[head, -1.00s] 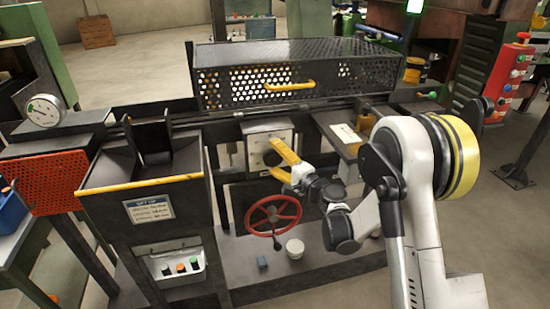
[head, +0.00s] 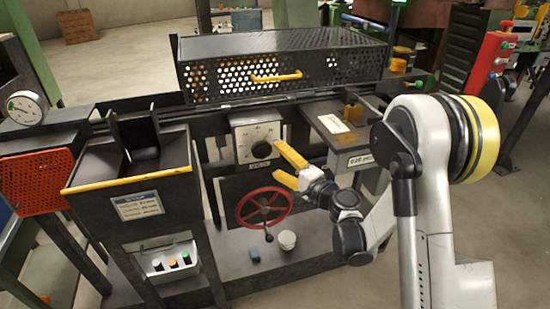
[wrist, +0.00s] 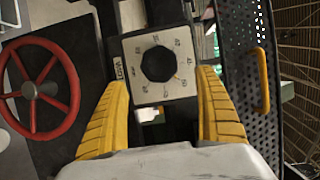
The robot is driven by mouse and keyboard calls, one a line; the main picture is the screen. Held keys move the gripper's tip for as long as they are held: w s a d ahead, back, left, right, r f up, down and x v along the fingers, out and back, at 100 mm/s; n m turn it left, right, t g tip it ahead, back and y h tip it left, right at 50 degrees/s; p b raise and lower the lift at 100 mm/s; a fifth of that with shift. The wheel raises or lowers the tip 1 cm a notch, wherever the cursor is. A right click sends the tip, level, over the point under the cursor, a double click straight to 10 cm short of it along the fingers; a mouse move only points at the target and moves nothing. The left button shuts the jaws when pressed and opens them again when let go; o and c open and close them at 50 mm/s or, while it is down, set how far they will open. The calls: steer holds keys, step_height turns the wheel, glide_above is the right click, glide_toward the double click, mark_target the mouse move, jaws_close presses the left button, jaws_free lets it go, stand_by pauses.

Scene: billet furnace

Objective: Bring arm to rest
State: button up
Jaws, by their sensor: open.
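My gripper (head: 283,166) has yellow fingers, spread apart with nothing between them. In the head view it is in front of the furnace, just right of and below the dial plate (head: 257,141). In the wrist view my gripper (wrist: 165,105) points at the dial plate (wrist: 160,88), with a finger at each side of the picture. The plate's black knob (wrist: 158,63) lies ahead, between the finger lines. I see no contact, though the exact distance is hard to tell. My arm (head: 440,170) is bent, with its elbow at the right.
A red handwheel (head: 264,207) is below my gripper. A perforated guard with a yellow handle (head: 276,77) stands above and behind. A small shelf with a label (head: 333,124) is to the right.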

steer(key=s+d+r+n+g+h, duration=0.35)
steer(key=s+r+n, duration=0.35)
steer(key=s, duration=0.5)
steer(key=s+d+n+g+h, duration=0.1)
steer(key=s+d+h, duration=0.3)
steer(key=s, duration=0.6)
steer(key=s+d+f+n+g+h, duration=0.1)
steer(key=s+d+h, duration=0.3)
steer(key=s+d, duration=0.4)
steer(key=s+n+g, duration=0.1)
steer(key=s, duration=0.2)
steer(key=shift+d+f, duration=0.2)
steer(key=shift+d, duration=0.2)
